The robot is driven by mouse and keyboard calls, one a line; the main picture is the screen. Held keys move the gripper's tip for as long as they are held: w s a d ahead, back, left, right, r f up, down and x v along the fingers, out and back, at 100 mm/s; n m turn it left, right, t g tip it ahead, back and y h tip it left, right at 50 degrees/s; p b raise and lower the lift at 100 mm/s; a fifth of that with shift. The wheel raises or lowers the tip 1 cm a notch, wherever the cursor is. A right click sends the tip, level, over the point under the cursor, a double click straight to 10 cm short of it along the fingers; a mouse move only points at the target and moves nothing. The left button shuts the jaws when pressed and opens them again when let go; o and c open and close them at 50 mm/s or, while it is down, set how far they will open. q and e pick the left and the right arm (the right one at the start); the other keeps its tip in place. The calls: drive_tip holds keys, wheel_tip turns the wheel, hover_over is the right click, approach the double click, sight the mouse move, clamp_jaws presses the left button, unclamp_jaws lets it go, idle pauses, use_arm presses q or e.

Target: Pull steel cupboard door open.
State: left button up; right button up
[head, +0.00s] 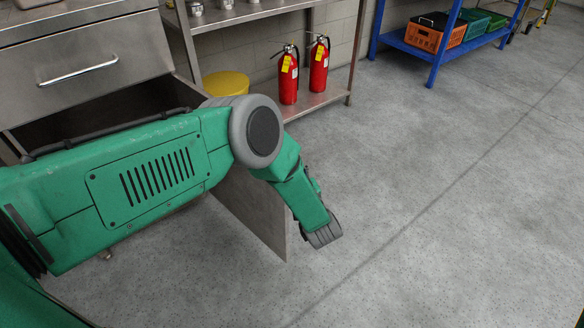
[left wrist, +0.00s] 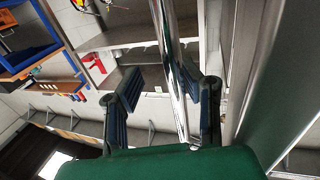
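The steel cupboard door (head: 252,212) stands swung out from the cupboard, and a dark opening (head: 105,108) shows under the drawer. My left arm hides much of the door and opening. My left gripper (head: 322,236) is at the door's outer edge in the head view. In the left wrist view, the gripper's two fingers (left wrist: 168,98) are apart, with the chrome bar handle (left wrist: 174,70) running between them. A gap shows between the handle and the left finger, so the gripper is open around the handle. My right gripper is in neither view.
A steel drawer (head: 85,62) with a bar handle is above the opening. Two red fire extinguishers (head: 288,80) and a yellow-lidded tub (head: 226,84) stand on a low shelf. A blue rack (head: 410,45) holds crates behind. Floor to the right is clear.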

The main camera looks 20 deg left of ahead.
use_arm(q)
drive_tip(key=v, duration=1.1)
drive_tip(key=shift+s+d+f, duration=0.15)
drive_tip(key=shift+s, duration=0.15)
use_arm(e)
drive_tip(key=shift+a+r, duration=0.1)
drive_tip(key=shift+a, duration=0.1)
